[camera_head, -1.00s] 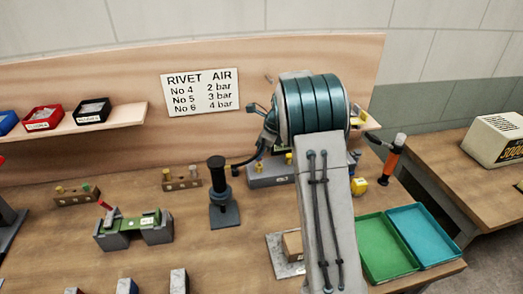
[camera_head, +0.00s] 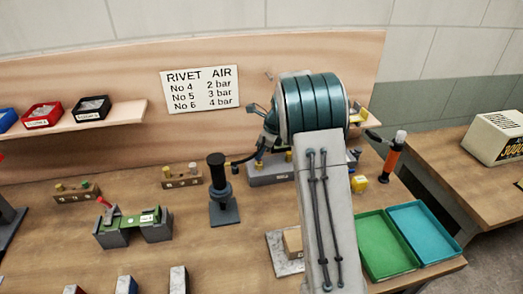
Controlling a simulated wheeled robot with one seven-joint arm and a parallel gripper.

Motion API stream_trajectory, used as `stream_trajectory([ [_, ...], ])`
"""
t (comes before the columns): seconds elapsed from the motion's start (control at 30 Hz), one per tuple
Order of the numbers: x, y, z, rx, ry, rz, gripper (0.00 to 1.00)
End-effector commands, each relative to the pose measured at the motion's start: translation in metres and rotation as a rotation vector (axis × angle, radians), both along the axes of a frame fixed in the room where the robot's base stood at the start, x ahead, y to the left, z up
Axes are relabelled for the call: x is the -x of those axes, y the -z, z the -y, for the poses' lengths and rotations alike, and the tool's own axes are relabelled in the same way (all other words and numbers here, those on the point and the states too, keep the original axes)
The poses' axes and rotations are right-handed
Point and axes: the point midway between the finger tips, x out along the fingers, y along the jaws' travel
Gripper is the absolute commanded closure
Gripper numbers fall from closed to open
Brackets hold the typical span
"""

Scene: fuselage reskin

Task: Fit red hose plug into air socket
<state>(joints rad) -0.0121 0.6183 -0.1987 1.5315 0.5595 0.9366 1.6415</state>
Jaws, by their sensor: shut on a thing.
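My gripper (camera_head: 262,143) shows only in part, small and dark, left of my teal arm joint and above the grey block. It is shut on the end of a dark hose (camera_head: 242,161), which runs left to a black upright cylinder on a stand (camera_head: 222,185). The plug in the jaws is too small and shaded to make out, and no red shows on it. A grey block (camera_head: 268,174) with small fittings on top stands just below the gripper, partly hidden by my arm. I cannot tell which fitting is the air socket, or whether the plug touches it.
Wooden blocks with pegs (camera_head: 182,176) and a green piece with a red pin (camera_head: 140,220) stand left. A green tray (camera_head: 388,248) and blue tray (camera_head: 425,232) lie right, near an orange tool (camera_head: 393,160). A RIVET AIR sign (camera_head: 201,90) hangs behind.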

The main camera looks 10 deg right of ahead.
Motion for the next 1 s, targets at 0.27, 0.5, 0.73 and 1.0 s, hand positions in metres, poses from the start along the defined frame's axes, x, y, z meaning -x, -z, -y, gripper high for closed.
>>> stream_trajectory([
  [0.27, 0.0, 0.006, 0.0, 0.0, 0.0, 0.0, 1.0],
  [0.5, 0.0, 0.011, 0.0, 0.0, 0.0, -0.001, 1.0],
  [0.73, 0.0, 0.016, 0.0, 0.0, 0.0, -0.001, 1.0],
  [1.0, 0.0, 0.018, 0.0, 0.0, 0.0, -0.001, 0.56],
])
